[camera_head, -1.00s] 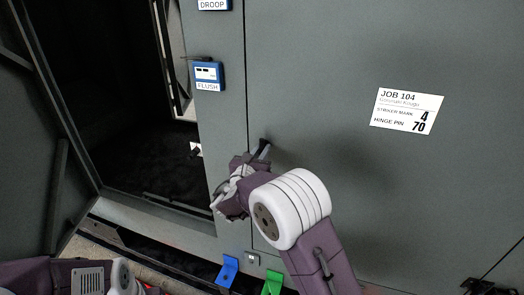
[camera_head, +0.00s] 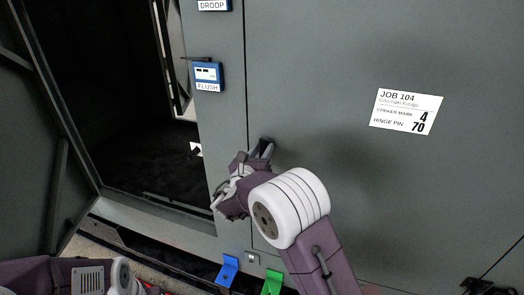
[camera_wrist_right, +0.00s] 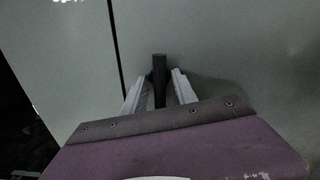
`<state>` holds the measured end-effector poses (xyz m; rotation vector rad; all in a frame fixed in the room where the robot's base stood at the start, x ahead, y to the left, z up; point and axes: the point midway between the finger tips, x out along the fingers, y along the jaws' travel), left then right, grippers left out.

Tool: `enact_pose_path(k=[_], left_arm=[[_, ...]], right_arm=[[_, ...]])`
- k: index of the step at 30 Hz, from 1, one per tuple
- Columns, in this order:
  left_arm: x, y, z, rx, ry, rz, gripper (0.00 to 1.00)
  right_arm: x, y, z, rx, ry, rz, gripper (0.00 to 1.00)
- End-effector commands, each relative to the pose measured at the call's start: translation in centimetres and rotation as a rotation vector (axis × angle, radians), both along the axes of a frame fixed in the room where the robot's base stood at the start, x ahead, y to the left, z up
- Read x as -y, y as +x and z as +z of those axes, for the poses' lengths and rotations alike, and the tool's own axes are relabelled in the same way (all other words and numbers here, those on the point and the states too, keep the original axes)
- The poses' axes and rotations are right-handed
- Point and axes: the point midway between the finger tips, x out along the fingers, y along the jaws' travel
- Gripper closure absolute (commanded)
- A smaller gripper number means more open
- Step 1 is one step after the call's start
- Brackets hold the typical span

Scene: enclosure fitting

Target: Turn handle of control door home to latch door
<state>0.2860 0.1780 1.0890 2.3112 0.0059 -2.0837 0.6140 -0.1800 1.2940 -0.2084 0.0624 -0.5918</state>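The control door (camera_head: 340,60) is a large grey panel that sits closed beside the frame strip, with a thin dark seam along its left edge. Its handle (camera_head: 266,143) is a short dark bar near that seam, partly hidden by my right gripper (camera_head: 263,149). In the right wrist view the handle (camera_wrist_right: 159,75) stands upright between the two pale fingers (camera_wrist_right: 160,88), with a narrow gap on each side. The right gripper is open around the handle. My left arm shows at the bottom left, but its gripper does not show.
A dark open compartment (camera_head: 130,130) lies left of the frame strip. Blue FLUSH (camera_head: 207,76) and DROOP (camera_head: 213,5) gauges sit on the strip. A blue tab (camera_head: 228,270) and a green tab (camera_head: 272,283) stand below. A JOB 104 label (camera_head: 407,111) is on the door.

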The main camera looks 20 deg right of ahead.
Motion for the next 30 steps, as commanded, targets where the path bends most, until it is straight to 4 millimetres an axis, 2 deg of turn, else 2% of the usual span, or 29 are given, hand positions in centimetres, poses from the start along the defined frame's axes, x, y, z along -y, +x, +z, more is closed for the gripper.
enact_pose_path(k=[10,16,21,25,30], left_arm=[[0.0,0.0,-0.3,0.0,0.0,0.0,1.0],[0.0,0.0,-2.3,0.0,0.0,0.0,1.0],[0.0,0.0,-3.3,0.0,0.0,0.0,1.0],[0.0,0.0,-3.5,0.0,0.0,0.0,1.0],[0.0,0.0,-3.4,0.0,0.0,0.0,1.0]], right_arm=[[-0.3,-0.3,-0.1,0.002,0.003,0.001,0.64],[-2.7,-3.7,-0.5,0.002,0.003,0.005,0.64],[-4.4,-6.4,-0.3,0.002,0.002,0.003,0.64],[-5.0,-7.4,-0.2,0.0,0.001,0.002,0.64],[-5.1,-7.5,0.0,0.0,0.001,0.0,0.64]])
